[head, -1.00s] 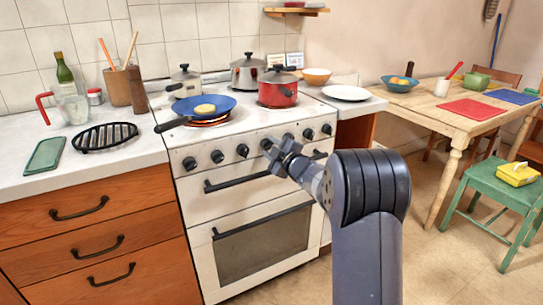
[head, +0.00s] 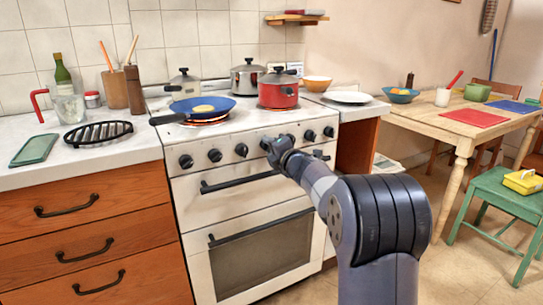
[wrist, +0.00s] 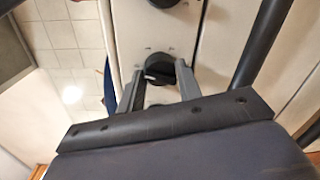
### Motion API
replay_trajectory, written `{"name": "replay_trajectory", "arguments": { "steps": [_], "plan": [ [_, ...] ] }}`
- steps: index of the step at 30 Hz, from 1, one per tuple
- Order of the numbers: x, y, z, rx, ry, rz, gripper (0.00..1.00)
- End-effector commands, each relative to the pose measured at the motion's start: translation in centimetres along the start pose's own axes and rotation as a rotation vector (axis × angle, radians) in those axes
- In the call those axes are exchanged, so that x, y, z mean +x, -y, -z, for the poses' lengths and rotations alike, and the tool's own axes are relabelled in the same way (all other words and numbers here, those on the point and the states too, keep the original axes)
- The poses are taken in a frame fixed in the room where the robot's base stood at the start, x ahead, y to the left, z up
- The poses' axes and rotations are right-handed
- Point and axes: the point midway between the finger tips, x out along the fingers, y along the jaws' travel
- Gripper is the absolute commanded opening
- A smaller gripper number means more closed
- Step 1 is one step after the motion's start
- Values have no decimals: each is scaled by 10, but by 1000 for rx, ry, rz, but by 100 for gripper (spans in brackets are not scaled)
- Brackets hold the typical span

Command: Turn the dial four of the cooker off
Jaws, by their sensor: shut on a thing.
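The white cooker (head: 262,220) stands in the middle of the head view, with a row of black dials on its front panel. My gripper (head: 275,147) is at the panel, at the fourth dial from the left, and mostly hides it. In the wrist view my gripper (wrist: 160,78) has one finger on each side of this dark round dial (wrist: 160,66), shut on it. The dial's exact pointer angle is hard to tell.
A blue pan (head: 205,104) sits over a glowing burner at the cooker's front left. A red pot (head: 278,93) and grey pots stand on the hob. The oven handle (head: 240,181) runs below the dials. A green chair (head: 503,196) and wooden table stand at right.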

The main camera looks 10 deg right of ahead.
Motion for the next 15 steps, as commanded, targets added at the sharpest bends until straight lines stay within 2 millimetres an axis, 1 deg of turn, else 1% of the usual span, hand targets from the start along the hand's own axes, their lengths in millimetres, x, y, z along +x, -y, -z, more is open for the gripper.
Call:
{"name": "replay_trajectory", "arguments": {
  "steps": [1,6,15],
  "plan": [
    [0,2,1,-36,3,-2,11],
    [0,2,1,-143,9,-1,11],
    [0,0,1,-248,16,0,11]
  ]
}}
